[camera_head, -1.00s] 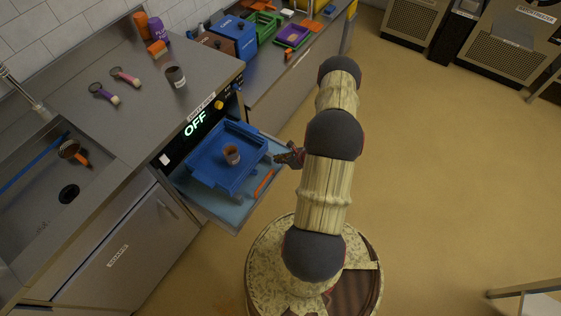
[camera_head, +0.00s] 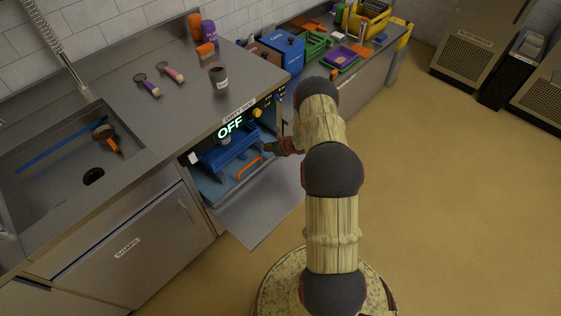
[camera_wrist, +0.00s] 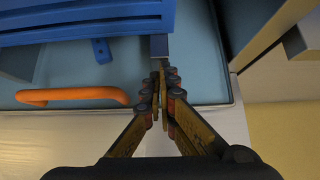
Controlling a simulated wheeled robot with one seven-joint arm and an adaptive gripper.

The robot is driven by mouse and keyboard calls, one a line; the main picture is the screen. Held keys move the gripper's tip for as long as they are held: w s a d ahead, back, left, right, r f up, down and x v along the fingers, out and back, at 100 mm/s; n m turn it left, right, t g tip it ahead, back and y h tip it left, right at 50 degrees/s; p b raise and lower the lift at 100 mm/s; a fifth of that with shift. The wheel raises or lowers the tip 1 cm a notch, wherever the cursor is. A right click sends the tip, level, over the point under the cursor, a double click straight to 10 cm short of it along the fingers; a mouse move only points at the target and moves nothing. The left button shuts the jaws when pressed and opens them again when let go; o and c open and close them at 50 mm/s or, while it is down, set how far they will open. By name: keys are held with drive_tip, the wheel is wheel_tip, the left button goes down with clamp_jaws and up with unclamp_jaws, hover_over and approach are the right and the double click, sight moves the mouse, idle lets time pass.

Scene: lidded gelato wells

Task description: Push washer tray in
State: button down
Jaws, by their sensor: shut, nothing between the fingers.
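The light-blue washer tray (camera_head: 217,188) with an orange handle (camera_head: 250,167) sits partly inside the washer under the counter, its front part sticking out over the lowered door (camera_head: 262,208). A blue rack (camera_head: 236,152) stands on the tray, partly under the washer's top edge. The washer panel reads OFF. My gripper (camera_head: 270,147) is at the right side of the tray. In the wrist view my gripper (camera_wrist: 163,75) is shut and empty, its fingertips at the rack's front corner (camera_wrist: 158,46) over the tray's front edge. Whether they touch the rack is unclear. The orange handle (camera_wrist: 75,96) lies left of the fingers.
A sink (camera_head: 85,150) with a brush is at the left. Bins (camera_head: 287,52) stand behind. The floor at the right is clear.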

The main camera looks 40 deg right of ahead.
sight(257, 138)
drive_tip(key=w, duration=0.3)
drive_tip(key=w+b, duration=0.1)
drive_tip(key=w, duration=0.2)
drive_tip(key=w+b, duration=0.1)
drive_tip(key=w, duration=0.2)
drive_tip(key=shift+w+a, duration=0.2)
drive_tip(key=shift+a, duration=0.15)
drive_tip(key=shift+s, duration=0.1)
